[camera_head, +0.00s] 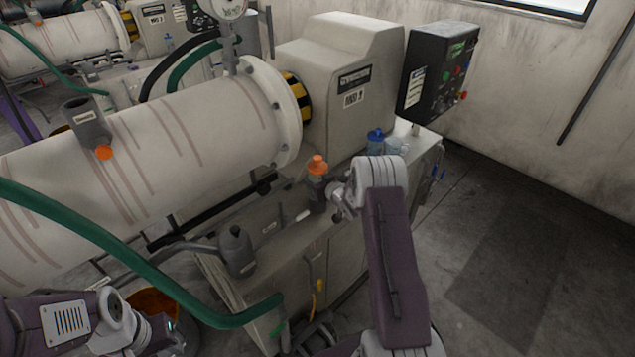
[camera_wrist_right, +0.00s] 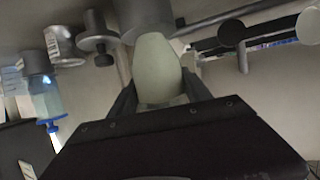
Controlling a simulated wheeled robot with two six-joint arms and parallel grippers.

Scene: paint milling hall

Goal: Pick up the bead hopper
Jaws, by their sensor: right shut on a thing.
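The bead hopper appears to be the small dark vessel (camera_head: 317,190) with an orange top, at the edge of the mill's base cabinet in the head view. My right gripper (camera_head: 335,198) is at its right side, shut on it. In the right wrist view a pale rounded body (camera_wrist_right: 158,70) sits between the two dark fingers of my right gripper (camera_wrist_right: 158,92), with a grey cylindrical part above it. I cannot tell whether the vessel touches the surface under it. My left gripper (camera_head: 150,340) is low at the lower left, its fingers not clear.
The mill's pale drum (camera_head: 190,125) and housing (camera_head: 340,65) stand behind. A blue bottle (camera_head: 375,143) and a pale mug (camera_head: 397,146) stand right of the vessel. A green hose (camera_head: 120,257) crosses the left. The floor at right is clear.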

